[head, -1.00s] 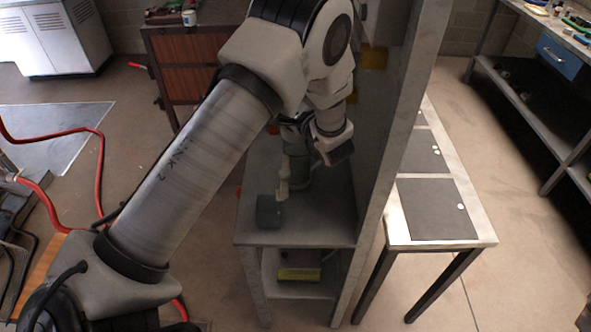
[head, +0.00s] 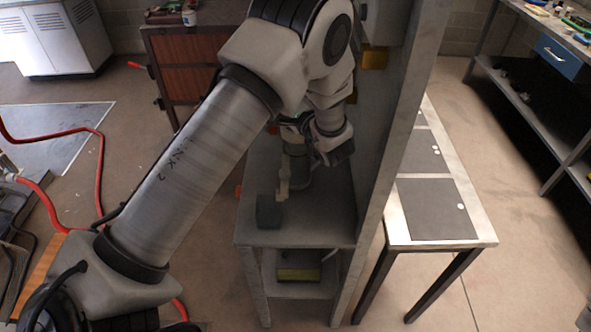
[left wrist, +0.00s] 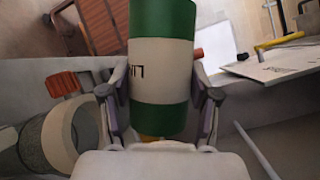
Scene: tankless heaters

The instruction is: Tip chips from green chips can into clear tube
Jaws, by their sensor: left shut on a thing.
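In the left wrist view a green can (left wrist: 162,118) with a pale band and dark lettering stands between the two fingers of my left gripper (left wrist: 160,82). The fingers press on it from both sides. A bit of yellow-orange shows under its lower end. A grey, round, open-ended cylinder (left wrist: 60,138) lies to the left of the can, apart from it; I cannot tell whether it is the clear tube. In the head view my left arm hides most of the hand, and the can is not clear there. My right gripper is out of view.
In the head view a small dark box (head: 268,212) stands on the grey shelf unit's top (head: 325,232). A tall grey panel (head: 385,150) closes its right side. A metal-edged table (head: 398,228) with dark mats stands beyond.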

